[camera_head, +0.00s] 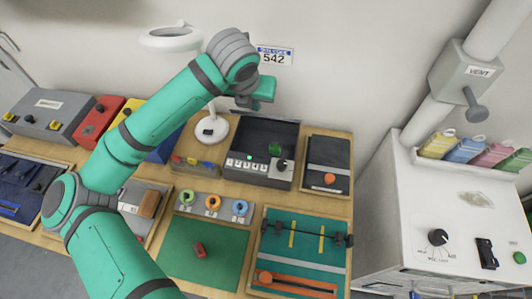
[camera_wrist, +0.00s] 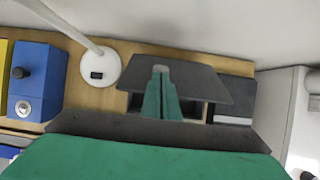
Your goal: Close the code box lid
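The code box (camera_head: 236,178) is a dark grey box at the back of the bench, with a row of buttons, a small green light and a dark knob on its front. In the wrist view its dark lid panel (camera_wrist: 200,80) stands tilted up, with dark open space below it. My gripper (camera_head: 262,92) is above and behind the box in the head view. In the wrist view my gripper's green fingers (camera_wrist: 161,85) are together, with nothing visible between them, and overlap the lid panel. I cannot tell whether they touch it.
A white lamp (camera_head: 212,129) stands left of the box, and its stem also shows in the wrist view. A dark tray (camera_head: 327,155) lies to the right. A wall plate (camera_head: 274,57) reads 542. A green mat (camera_head: 210,260) and a teal board (camera_head: 300,262) lie in front.

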